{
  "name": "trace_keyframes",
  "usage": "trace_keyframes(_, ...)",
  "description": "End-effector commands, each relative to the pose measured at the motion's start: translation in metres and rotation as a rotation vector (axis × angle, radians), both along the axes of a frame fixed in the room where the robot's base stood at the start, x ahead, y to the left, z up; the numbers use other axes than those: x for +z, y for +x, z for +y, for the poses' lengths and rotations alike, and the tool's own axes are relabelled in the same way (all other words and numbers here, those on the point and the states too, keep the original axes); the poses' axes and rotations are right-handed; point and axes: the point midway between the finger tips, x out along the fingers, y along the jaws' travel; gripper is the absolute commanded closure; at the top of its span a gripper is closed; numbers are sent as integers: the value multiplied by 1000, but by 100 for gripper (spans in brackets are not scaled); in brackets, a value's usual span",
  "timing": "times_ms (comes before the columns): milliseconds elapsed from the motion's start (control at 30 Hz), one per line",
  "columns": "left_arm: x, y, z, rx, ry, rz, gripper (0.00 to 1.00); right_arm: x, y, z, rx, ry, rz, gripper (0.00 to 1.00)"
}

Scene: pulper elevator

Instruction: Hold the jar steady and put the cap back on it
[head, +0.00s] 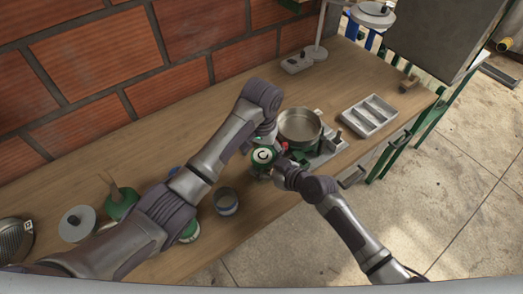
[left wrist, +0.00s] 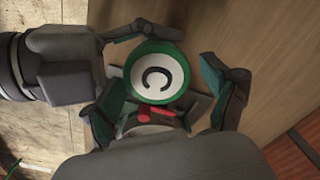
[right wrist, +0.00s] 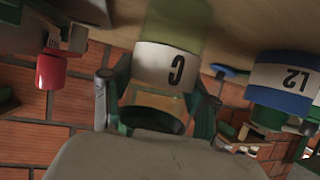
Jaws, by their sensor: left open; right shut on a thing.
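A round white cap marked C with a green rim (head: 264,156) shows at the front middle of the bench; it also shows face-on in the left wrist view (left wrist: 157,77). The jar with a white C band (right wrist: 168,68) is between the fingers of my right gripper (right wrist: 155,105), which is shut on it. The cap appears over the jar; I cannot tell whether it is seated. My left gripper (left wrist: 165,100) is open above the cap, its fingers apart from each other, and holds nothing. My left wrist hides part of this area in the head view.
A steel pot (head: 300,127) stands just behind the jar, and a grey compartment tray (head: 369,115) lies to the right. A green pot (head: 121,203) and a pale lid (head: 77,223) are at the left. The brick wall (head: 100,60) borders the bench.

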Motion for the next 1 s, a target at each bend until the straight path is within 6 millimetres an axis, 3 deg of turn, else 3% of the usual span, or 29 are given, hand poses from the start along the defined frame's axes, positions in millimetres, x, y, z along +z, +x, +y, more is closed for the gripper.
trace_keyframes(167,14,-2,-6,-10,-11,0,1,0,-1,2,4,0,2,100)
trace_keyframes(400,65,0,-4,-7,-7,-4,1,0,-1,2,3,1,3,100)
trace_keyframes(500,78,3,-2,-8,-3,-12,1,-1,-1,2,2,1,2,100)
trace_keyframes(800,112,1,0,-2,1,-4,1,0,-1,1,2,0,1,100)
trace_keyframes(1000,120,0,0,0,1,1,1,0,0,1,2,0,1,100)
